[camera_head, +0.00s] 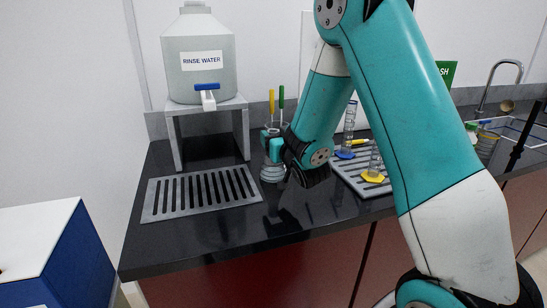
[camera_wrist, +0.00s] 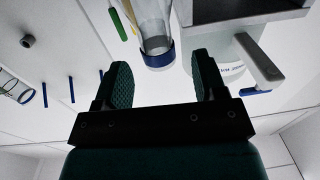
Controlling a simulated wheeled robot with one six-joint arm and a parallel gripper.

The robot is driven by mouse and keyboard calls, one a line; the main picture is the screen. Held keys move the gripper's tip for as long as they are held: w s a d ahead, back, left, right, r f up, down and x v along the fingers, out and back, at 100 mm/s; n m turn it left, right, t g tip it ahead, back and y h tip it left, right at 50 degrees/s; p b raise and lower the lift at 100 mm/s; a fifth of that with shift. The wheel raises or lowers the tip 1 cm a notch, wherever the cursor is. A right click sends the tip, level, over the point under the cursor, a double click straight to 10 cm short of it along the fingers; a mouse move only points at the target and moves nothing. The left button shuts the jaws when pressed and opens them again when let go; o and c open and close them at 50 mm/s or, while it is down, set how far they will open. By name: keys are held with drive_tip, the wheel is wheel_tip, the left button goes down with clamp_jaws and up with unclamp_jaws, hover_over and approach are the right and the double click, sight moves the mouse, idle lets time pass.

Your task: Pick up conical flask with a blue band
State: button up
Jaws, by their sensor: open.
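In the wrist view, a clear glass vessel with a blue band (camera_wrist: 158,54) stands beyond and between my fingertips. It looks like the flask, but its full shape is cut off by the top edge. My gripper (camera_wrist: 163,80) is open, with nothing between its fingers. In the head view, my gripper (camera_head: 273,143) is above the dark counter, right of the rinse water stand. A clear ridged glass piece (camera_head: 272,173) shows just below it, partly hidden by the gripper. I cannot tell if it is the same vessel.
The rinse water jug (camera_head: 202,62) stands on a grey stand (camera_head: 244,128) at left, behind a slotted drain tray (camera_head: 160,205). Its tap (camera_wrist: 258,62) is close to my right finger. Brushes (camera_head: 281,100) stand behind my gripper. Cylinders with blue and yellow bases (camera_head: 374,177) stand right.

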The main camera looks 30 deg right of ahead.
sight(271, 130)
drive_tip(key=p+x, duration=0.5)
drive_tip(key=shift+r+p, duration=0.15)
drive_tip(key=shift+p, duration=0.2)
clamp_jaws()
